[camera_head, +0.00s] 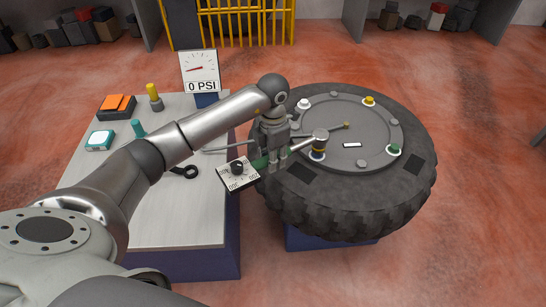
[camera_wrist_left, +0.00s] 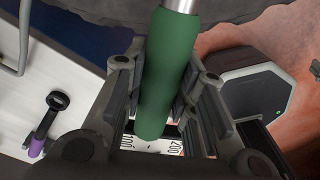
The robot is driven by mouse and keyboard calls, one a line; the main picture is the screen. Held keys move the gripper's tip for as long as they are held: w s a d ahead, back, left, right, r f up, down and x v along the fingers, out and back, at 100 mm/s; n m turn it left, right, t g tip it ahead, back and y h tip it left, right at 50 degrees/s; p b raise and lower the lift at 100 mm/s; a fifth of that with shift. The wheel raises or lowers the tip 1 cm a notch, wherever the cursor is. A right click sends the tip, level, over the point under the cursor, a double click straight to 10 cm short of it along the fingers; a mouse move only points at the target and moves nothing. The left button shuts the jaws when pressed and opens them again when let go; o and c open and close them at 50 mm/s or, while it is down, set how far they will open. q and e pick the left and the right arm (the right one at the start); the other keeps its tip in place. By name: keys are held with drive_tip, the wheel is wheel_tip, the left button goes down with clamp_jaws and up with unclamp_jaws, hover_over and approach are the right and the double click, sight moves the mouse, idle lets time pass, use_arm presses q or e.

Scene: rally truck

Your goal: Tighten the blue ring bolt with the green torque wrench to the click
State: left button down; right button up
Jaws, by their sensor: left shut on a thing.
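The green torque wrench has a green grip (camera_wrist_left: 168,80) and a silver shaft and head (camera_head: 319,135). My left gripper (camera_head: 274,158) is shut on the green grip, and its fingers lie on both sides of it in the left wrist view. A white dial card with a black knob (camera_head: 238,169) shows beside the grip's end. My right gripper is not in view.
The big tyre (camera_head: 340,215) lies flat, with white (camera_head: 303,104), yellow (camera_head: 369,101) and green (camera_head: 394,150) ringed bolts around its hub. A table (camera_head: 150,215) on the left bears an orange-topped box (camera_head: 117,105), a teal-white device (camera_head: 100,140) and a 0 PSI gauge (camera_head: 200,70).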

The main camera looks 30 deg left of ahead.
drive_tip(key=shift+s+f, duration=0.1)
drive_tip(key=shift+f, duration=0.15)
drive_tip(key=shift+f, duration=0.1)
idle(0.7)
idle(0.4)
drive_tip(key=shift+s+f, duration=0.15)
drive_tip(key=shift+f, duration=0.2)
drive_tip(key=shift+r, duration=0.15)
